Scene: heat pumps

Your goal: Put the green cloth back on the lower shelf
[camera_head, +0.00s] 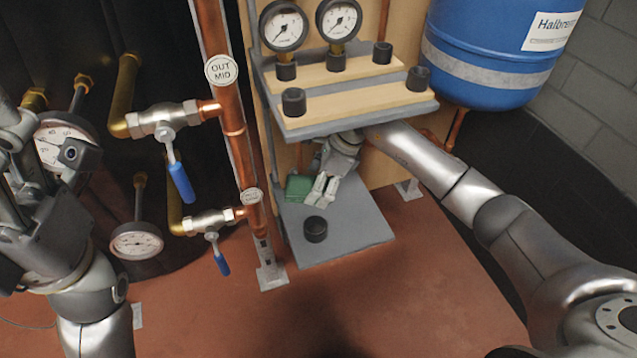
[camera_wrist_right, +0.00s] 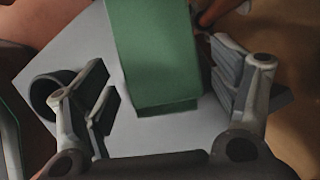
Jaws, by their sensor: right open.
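The green cloth (camera_head: 298,187) is a folded block at the back left of the grey lower shelf (camera_head: 350,232), and it appears to rest there. In the right wrist view the cloth (camera_wrist_right: 156,55) lies between my right gripper's fingers, with a gap on each side. My right gripper (camera_head: 320,190) reaches in under the upper shelf, beside the cloth. It is open. In the wrist view the fingers (camera_wrist_right: 165,92) are spread apart. My left gripper (camera_head: 22,185) is at the left edge, far from the shelf, and its fingertips are not clear.
The upper shelf (camera_head: 350,112) with dark knobs and gauges hangs over my right gripper. A black cylinder (camera_head: 315,229) stands on the lower shelf near the front. Copper pipe (camera_head: 232,130) and blue-handled valves (camera_head: 180,182) stand to the left. A blue tank (camera_head: 480,60) is at the right.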

